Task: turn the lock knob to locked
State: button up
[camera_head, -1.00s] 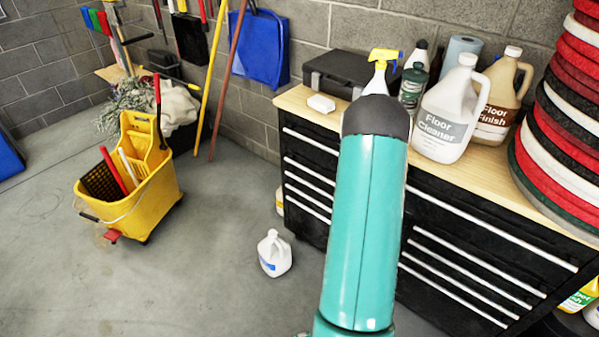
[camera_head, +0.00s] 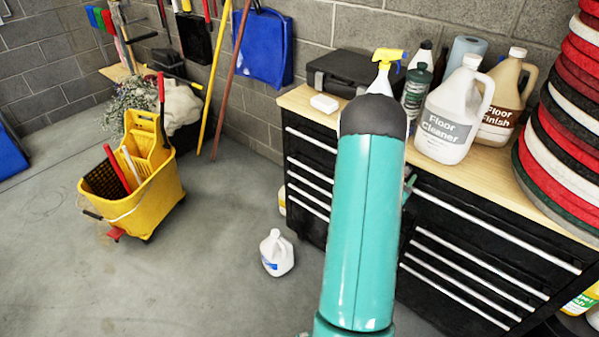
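The lock knob is not visible; my teal arm covers the middle of the black drawer cabinet (camera_head: 309,170). The cabinet has a wooden top and silver drawer handles. A small teal and dark part (camera_head: 409,187) pokes out at the right side of my arm, in front of the cabinet. It seems to belong to my arm's far end. The rest of my gripper is hidden behind my arm, so its fingers and anything between them cannot be seen.
On the top stand a floor cleaner jug (camera_head: 453,112), a floor finish jug (camera_head: 504,98), a spray bottle (camera_head: 383,70) and a black case (camera_head: 345,72). Stacked pads (camera_head: 566,130) rise at right. A white jug (camera_head: 276,253) and yellow mop bucket (camera_head: 135,190) stand on open floor.

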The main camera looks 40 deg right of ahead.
jog(key=s+a+n, duration=0.2)
jog(key=a, duration=1.2)
jog(key=w+a+r+n+t+y, duration=0.2)
jog(key=w+a+r+t+y, duration=0.1)
jog(key=w+a, duration=0.4)
jog(key=w+a+r+n+t+y, duration=0.2)
jog(key=w+a+r+y, duration=0.3)
jog(key=w, duration=0.5)
jog(key=shift+a+t+y, duration=0.6)
jog(key=shift+a+t, duration=0.1)
jog(key=shift+a, duration=0.7)
jog(key=shift+w+r, duration=0.1)
